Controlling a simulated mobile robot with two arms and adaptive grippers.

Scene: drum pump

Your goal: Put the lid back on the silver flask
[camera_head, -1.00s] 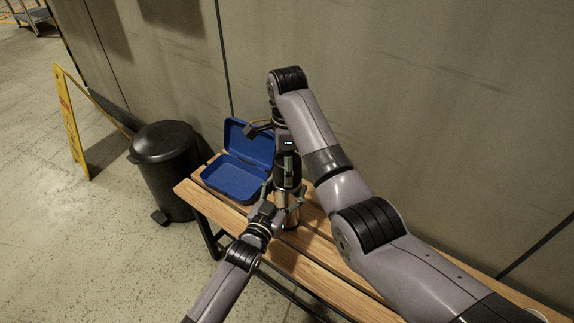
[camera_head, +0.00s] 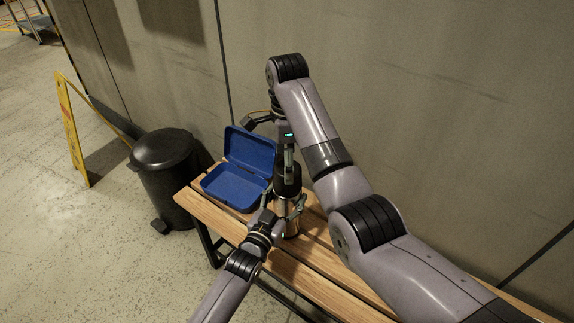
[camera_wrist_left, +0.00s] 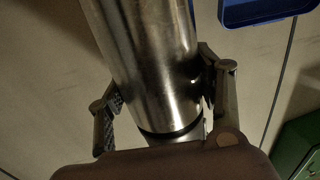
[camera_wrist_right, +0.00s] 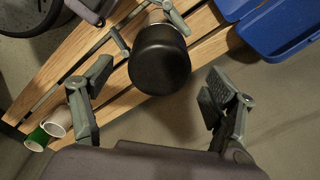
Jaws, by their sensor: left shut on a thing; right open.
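The silver flask (camera_head: 287,220) stands upright at the bench, and its steel body fills the middle of the left wrist view (camera_wrist_left: 150,60). The black lid (camera_head: 288,180) sits on top of the flask, and its round top shows in the right wrist view (camera_wrist_right: 160,58). Whether it is fully seated I cannot tell. My left gripper (camera_head: 284,210) is shut around the flask body, with a finger on each side in the left wrist view (camera_wrist_left: 165,95). My right gripper (camera_head: 288,160) is above the lid; its fingers are apart and empty in the right wrist view (camera_wrist_right: 155,100).
An open blue box (camera_head: 238,185) lies on the slatted wooden bench (camera_head: 215,217) left of the flask. A grey wall is behind. A black bin (camera_head: 165,170) stands left of the bench. White and green cylindrical items (camera_wrist_right: 57,122) lie on the bench in the right wrist view.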

